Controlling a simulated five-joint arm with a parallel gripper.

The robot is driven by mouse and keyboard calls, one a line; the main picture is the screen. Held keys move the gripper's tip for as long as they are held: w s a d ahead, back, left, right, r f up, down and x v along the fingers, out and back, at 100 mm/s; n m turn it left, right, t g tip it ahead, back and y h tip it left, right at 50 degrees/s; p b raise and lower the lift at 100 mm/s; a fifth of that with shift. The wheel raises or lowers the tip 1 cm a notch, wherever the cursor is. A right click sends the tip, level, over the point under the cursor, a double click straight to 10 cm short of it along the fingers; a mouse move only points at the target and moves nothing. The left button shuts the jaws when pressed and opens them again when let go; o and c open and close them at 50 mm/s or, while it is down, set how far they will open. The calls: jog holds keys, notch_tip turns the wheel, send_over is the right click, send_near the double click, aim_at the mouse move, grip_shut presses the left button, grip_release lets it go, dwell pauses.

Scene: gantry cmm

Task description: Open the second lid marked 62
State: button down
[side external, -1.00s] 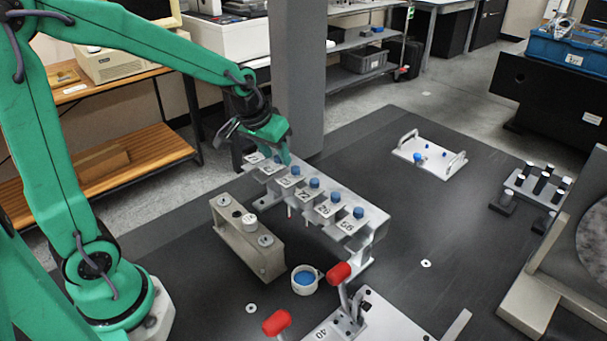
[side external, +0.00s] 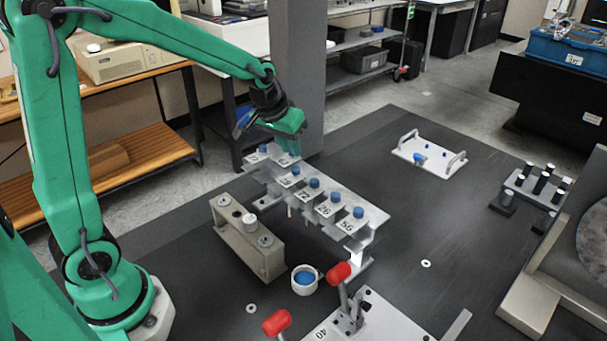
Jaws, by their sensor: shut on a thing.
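A grey metal rack (side external: 375,222) carries a row of lids with blue knobs and numbered plates. The near lid (side external: 358,212) reads 56, the one behind it (side external: 336,197) reads 26, and the third (side external: 314,183) seems to read 72. The plate of the fourth lid (side external: 295,170) is too small to read. My gripper (side external: 289,152) is at the far end of the rack, fingers pointing down, shut on what seems to be the second lid from that end. The fingers hide its knob; no 62 is legible.
A grey block with round fittings (side external: 248,240) and a white ring with a blue centre (side external: 305,280) stand in front of the rack. Red-handled clamps (side external: 340,272) are at the near edge. A grey column (side external: 298,75) rises behind my gripper.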

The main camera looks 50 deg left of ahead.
aim_at(281, 165)
jog(key=shift+w+d+r, duration=0.1)
jog(key=shift+d, duration=0.1)
jog(key=c, duration=1.3)
grip_release()
jog(key=shift+a, duration=0.1)
jog(key=v, duration=0.7)
jog(key=shift+s+r, duration=0.25)
jog(key=shift+r, duration=0.1)
jog(key=shift+s, duration=0.1)
